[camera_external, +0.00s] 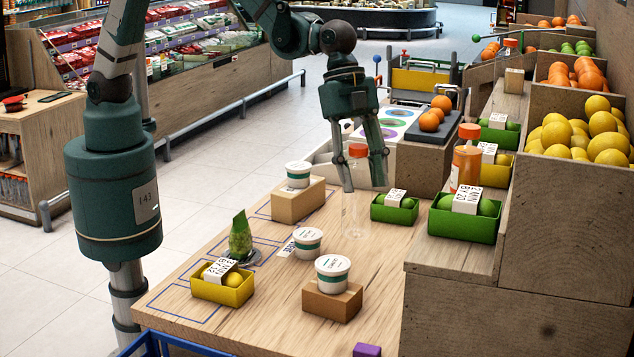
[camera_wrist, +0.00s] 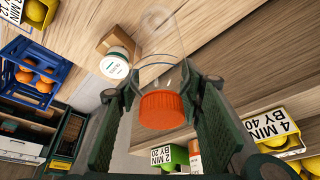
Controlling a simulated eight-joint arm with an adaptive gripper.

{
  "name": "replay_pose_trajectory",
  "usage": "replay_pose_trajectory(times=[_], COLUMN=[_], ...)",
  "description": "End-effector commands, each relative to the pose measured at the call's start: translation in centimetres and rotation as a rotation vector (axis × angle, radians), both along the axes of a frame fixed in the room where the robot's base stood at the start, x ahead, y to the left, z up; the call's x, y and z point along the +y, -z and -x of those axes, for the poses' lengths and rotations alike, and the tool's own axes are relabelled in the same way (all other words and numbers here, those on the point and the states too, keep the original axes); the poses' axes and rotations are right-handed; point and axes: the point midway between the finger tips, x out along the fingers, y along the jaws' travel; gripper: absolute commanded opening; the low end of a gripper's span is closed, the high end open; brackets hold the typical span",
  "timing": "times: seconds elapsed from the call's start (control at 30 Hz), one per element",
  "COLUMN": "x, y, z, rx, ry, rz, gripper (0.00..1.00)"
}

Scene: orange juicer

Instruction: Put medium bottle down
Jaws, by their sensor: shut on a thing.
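A clear, empty-looking bottle with an orange cap (camera_external: 356,212) is upright between the fingers of my gripper (camera_external: 363,184). Its base is at or just above the wooden table (camera_external: 385,262); I cannot tell if it touches. In the wrist view the orange cap (camera_wrist: 165,110) lies between the two fingers of my gripper (camera_wrist: 165,72), and the clear body extends beyond them. My gripper is shut on this bottle. Another bottle (camera_external: 466,167), orange-filled with an orange cap, stands on the right step.
Green fruit boxes (camera_external: 395,208) stand close right of the bottle. White tubs (camera_external: 308,242) and a wooden block (camera_external: 332,300) are to its left and front. A yellow lemon box (camera_external: 222,286) and green bag (camera_external: 240,238) sit left. Bare table lies just in front of the bottle.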

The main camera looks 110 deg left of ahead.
Motion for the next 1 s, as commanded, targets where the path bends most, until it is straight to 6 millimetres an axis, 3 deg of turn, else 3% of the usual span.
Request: replay_pose_trajectory(times=[0.53, 1.0], x=[0.4, 0.4], y=[0.5, 5.5], z=[-0.5, -0.5], rx=[-0.001, -0.001], ry=[0.001, 0.001], rz=[-0.001, -0.001], gripper=[0.28, 0.28])
